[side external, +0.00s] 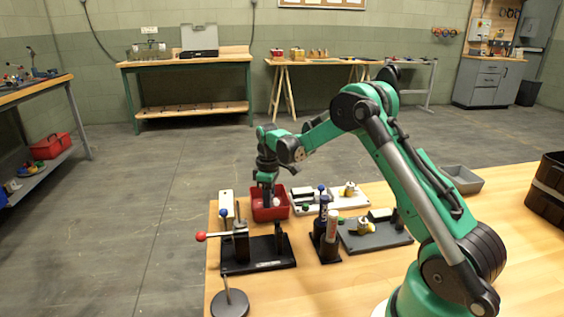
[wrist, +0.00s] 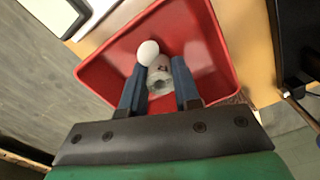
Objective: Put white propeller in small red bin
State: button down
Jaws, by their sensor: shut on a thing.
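The small red bin (side external: 272,214) stands at the left part of the wooden table, and it fills much of the wrist view (wrist: 215,55). My gripper (side external: 269,194) points down with its fingertips inside the bin's opening. In the wrist view, its blue fingers (wrist: 161,90) are shut on a white piece (wrist: 160,74), which I take to be the white propeller. A rounded white part (wrist: 148,52) shows just beyond the fingertips. I cannot tell whether the piece touches the bin floor.
A black stand with a red-knobbed lever (side external: 258,254) is in front of the bin. Bottles in a black holder (side external: 326,245) and a grey board of parts (side external: 375,236) stand to the right. A grey bin (side external: 461,180) is farther right.

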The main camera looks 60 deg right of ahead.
jog(key=shift+f, duration=0.25)
jog(key=shift+f, duration=0.15)
jog(key=c, duration=0.6)
grip_release()
jog(key=shift+c, duration=0.2)
notch_tip(320, 180, up, 12)
jog(key=f, duration=0.1)
jog(key=s+a+r+m+t, duration=0.2)
jog(key=s+a+r+t, duration=0.15)
jog(key=a+r, duration=0.4)
jog(key=s+a+f+m+t, duration=0.2)
jog(key=s+a+f, duration=0.3)
jog(key=s+a, duration=0.4)
jog(key=shift+a+f+t, duration=0.15)
jog(key=shift+a+t, duration=0.15)
jog(key=shift+t, duration=0.55)
